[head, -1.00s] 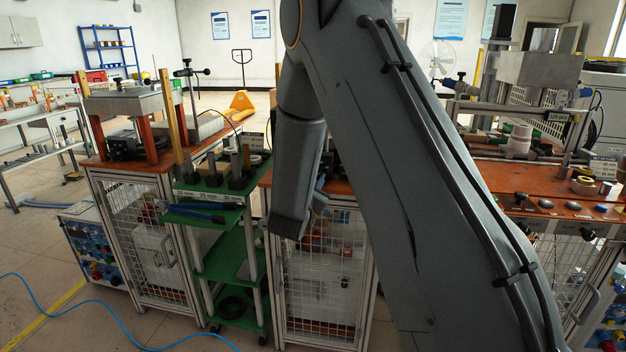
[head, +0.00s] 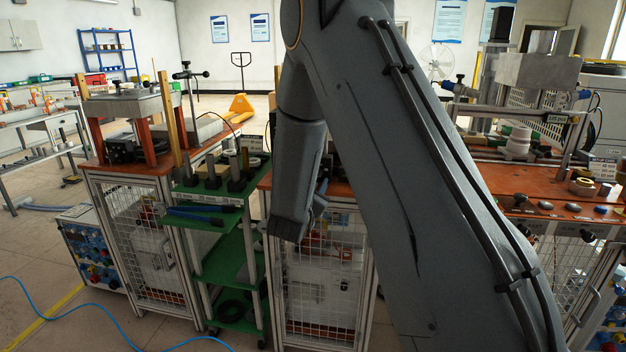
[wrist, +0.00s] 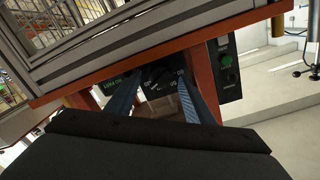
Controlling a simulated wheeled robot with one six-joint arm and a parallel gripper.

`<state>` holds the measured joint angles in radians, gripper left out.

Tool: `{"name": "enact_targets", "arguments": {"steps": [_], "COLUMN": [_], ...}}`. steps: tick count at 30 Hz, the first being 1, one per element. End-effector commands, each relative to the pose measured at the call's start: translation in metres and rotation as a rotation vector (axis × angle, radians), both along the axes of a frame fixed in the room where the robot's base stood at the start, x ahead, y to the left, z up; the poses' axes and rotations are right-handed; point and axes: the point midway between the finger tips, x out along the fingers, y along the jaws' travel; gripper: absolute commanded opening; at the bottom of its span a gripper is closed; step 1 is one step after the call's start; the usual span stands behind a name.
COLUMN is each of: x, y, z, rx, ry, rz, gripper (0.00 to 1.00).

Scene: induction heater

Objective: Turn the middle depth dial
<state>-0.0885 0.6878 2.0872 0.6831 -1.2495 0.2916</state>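My gripper (wrist: 158,82) shows in the wrist view with two blue fingers, apart and with nothing seen held between them. Dark dial shapes near the fingertips are too small and dim to tell which is the middle depth dial, or whether a finger touches one. In the head view my arm hides most of the workstation, and only a bit of my gripper (head: 319,203) shows beside my wrist.
In the wrist view an orange-brown bench edge (wrist: 180,52) runs across above the panel. A black box with green buttons (wrist: 227,72) is right of the fingers. In the head view a green shelf cart (head: 215,215) stands left of my wrist, close to the mesh cabinet (head: 325,290).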

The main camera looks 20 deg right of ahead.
Motion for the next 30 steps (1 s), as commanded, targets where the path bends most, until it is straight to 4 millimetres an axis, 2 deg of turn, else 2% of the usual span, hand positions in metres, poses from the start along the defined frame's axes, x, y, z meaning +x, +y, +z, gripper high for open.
{"name": "enact_targets", "arguments": {"steps": [8,15,21,30], "x": [-0.009,-0.043,-0.062,-0.066], "y": [0.008,0.028,0.039,0.041], "z": [0.001,0.001,0.002,0.002], "rx": [-0.002,0.000,0.000,0.000], "ry": [-0.001,0.001,0.001,0.000], "rz": [0.003,0.003,0.000,0.000], "gripper": [0.48,0.48,0.48,0.48]}}
